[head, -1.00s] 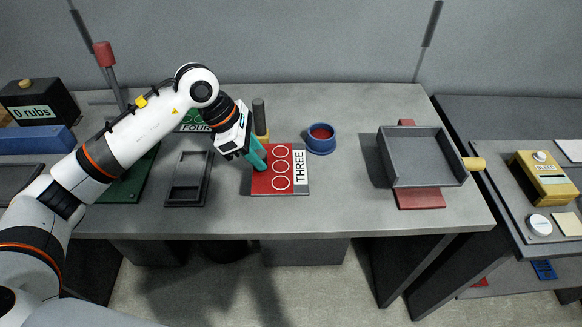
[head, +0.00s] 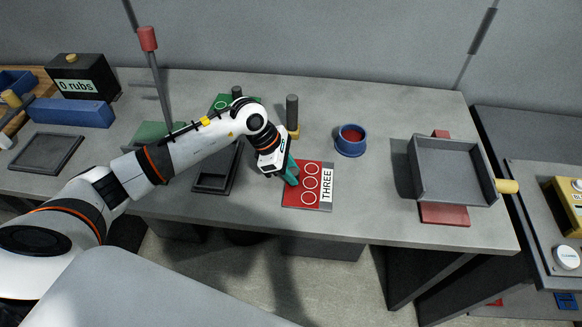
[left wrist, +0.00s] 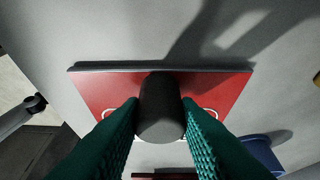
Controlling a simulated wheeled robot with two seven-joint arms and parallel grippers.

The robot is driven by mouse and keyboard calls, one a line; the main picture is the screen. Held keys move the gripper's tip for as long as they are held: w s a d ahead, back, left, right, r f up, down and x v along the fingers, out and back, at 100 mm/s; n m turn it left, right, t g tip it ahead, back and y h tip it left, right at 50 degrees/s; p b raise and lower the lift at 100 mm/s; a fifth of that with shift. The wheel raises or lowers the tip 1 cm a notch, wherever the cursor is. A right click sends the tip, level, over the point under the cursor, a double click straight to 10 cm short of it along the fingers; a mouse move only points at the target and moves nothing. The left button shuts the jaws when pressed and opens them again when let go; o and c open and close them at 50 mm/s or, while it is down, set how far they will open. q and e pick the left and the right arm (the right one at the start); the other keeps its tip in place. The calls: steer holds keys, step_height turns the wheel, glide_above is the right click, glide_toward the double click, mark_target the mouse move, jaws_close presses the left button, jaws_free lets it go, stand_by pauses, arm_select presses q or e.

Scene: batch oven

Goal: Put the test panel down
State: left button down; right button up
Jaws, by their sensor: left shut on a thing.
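The test panel (head: 301,196) is a red plate with white rings and a white strip reading THREE, lying flat at or just above the bench's front part. I cannot tell whether it touches the bench. My left gripper (head: 292,176) is over its left part. In the left wrist view, its teal fingers (left wrist: 160,118) are shut on a dark round knob (left wrist: 161,112) that stands before the red panel (left wrist: 103,92). The knob's foot is hidden. My right gripper is in neither view.
A blue round dish (head: 351,146) stands behind and right of the panel, a dark post on a wooden base (head: 292,112) behind it. A dark empty tray (head: 212,182) is at its left. A grey bin (head: 453,172) stands right; bare bench lies between.

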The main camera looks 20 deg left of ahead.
arm_select(q)
steer(key=c, duration=1.1)
jaws_free()
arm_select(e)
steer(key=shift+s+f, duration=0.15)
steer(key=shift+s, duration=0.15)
arm_select(q)
steer(key=shift+r, duration=0.15)
steer(key=shift+a+r, duration=0.15)
steer(key=shift+a, duration=0.05)
steer(key=b+v, duration=0.3)
steer(key=v, duration=0.8)
steer(key=shift+r, duration=0.25)
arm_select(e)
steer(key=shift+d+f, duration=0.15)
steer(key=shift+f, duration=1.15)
arm_select(q)
steer(key=shift+s, duration=0.1)
